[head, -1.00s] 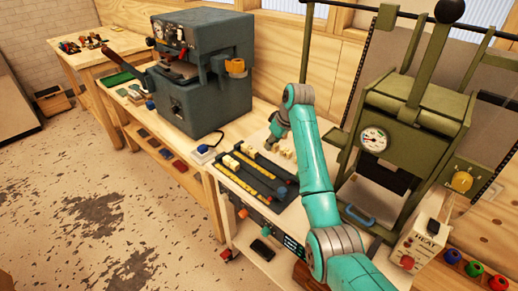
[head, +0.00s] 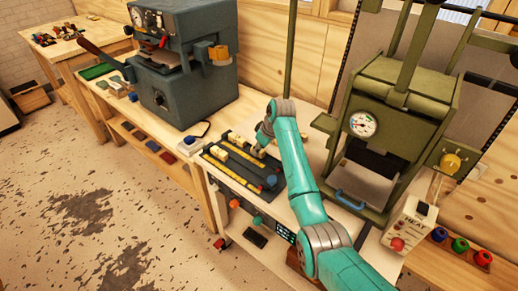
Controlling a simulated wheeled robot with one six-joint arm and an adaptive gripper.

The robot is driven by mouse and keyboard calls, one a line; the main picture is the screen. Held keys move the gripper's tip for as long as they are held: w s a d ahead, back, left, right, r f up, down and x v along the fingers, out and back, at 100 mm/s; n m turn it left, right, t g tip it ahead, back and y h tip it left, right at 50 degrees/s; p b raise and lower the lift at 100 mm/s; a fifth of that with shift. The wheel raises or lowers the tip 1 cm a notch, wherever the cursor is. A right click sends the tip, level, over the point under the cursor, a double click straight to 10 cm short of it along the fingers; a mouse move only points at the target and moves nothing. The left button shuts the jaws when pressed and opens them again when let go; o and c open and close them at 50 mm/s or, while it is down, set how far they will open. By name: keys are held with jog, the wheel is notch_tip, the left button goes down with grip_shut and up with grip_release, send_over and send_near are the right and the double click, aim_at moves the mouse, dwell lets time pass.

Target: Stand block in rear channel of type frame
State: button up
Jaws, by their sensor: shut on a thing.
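The type frame (head: 239,159) is a dark tray on the bench, with long channels and yellow strips running along it. Cream blocks sit at its left end, one group in the front channel (head: 218,152) and one in the rear channel (head: 237,139). My gripper (head: 257,152) is low over the rear side of the frame, right of the rear blocks. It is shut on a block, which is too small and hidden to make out. I cannot tell whether that block touches the channel floor.
A dark blue-grey machine (head: 185,60) stands at left. A green press with a gauge (head: 363,124) and blue handle (head: 349,199) stands close at right. A blue knob (head: 270,181) is at the frame's right end. A heat control box (head: 408,226) is at lower right.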

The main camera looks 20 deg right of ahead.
jog(key=o, duration=0.9)
jog(key=shift+o, duration=0.2)
jog(key=v, duration=1.2)
